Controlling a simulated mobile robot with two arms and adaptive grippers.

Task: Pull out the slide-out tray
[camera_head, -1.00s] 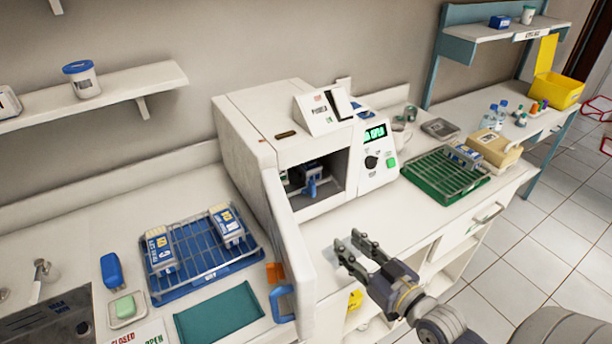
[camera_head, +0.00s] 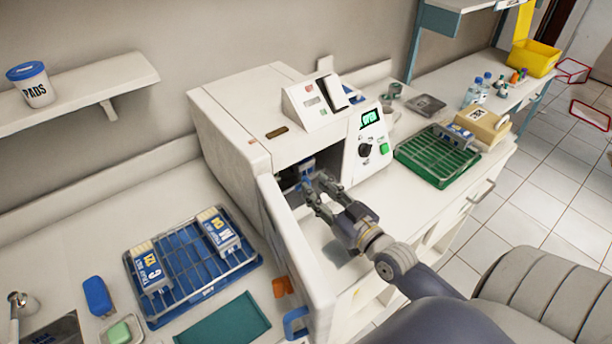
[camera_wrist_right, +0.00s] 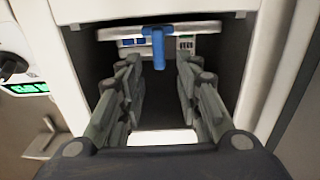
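The white sterilizer (camera_head: 235,125) stands on the counter with its door (camera_head: 292,240) swung open and a dark chamber behind it. The slide-out tray (camera_wrist_right: 200,31) sits inside the chamber, with a blue handle (camera_wrist_right: 158,48) hanging at its front and blue-and-white packs behind. In the head view the handle is mostly hidden by my fingers. My right gripper (camera_head: 316,184) reaches into the chamber opening. In the right wrist view its fingers (camera_wrist_right: 158,68) are apart, one on each side of the handle, with gaps on both sides. My left gripper is not in view.
The open door stands close to the left of my right gripper. The control panel (camera_head: 371,145) is to the right of the opening. A blue rack (camera_head: 205,285) with labelled packs lies left, and a green rack (camera_head: 430,170) lies right.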

